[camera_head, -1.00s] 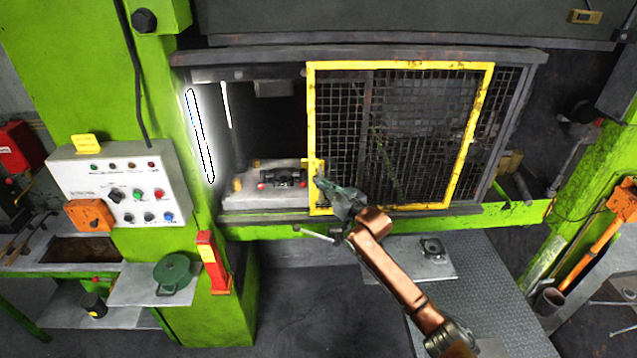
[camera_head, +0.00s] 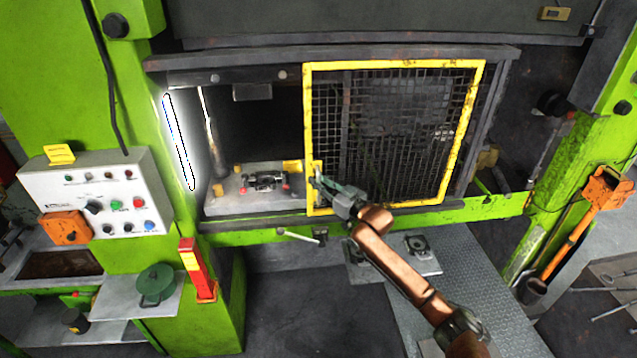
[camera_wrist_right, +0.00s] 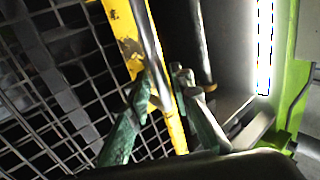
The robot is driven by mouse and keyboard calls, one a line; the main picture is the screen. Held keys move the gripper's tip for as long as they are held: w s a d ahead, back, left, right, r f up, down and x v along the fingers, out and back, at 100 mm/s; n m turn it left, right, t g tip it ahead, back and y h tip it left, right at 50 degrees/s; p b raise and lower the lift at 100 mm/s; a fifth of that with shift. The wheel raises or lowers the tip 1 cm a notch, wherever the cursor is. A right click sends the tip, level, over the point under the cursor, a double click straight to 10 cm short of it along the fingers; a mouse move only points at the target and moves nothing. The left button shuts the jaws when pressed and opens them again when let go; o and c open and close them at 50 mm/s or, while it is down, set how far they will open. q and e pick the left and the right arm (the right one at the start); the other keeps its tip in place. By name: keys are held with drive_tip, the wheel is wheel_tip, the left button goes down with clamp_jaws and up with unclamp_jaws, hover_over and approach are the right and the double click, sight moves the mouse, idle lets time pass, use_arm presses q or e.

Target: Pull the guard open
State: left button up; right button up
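The guard is a mesh panel in a yellow frame (camera_head: 472,120) at the front of the press. It covers the right part of the press opening, and the left part stands uncovered. My right gripper (camera_head: 319,180) is at the lower part of the guard's left edge. In the right wrist view, the green fingers of my right gripper (camera_wrist_right: 163,88) are on either side of a metal handle bar (camera_wrist_right: 148,40), beside the yellow frame upright (camera_wrist_right: 122,35). They look closed on the bar, though the exact contact is partly hidden. My left gripper is not in view.
A control box (camera_head: 95,195) is on the green press column at the left. A red and yellow post (camera_head: 196,268) and a shelf with a green round pot (camera_head: 156,284) stand below. A small lever (camera_head: 300,237) sticks out under the opening. Dark floor lies in front.

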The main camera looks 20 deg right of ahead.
drive_tip(key=shift+o, duration=0.4)
drive_tip(key=shift+s, duration=0.1)
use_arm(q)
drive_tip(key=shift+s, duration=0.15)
use_arm(e)
drive_tip(key=v, duration=1.2)
drive_tip(key=shift+f, duration=0.1)
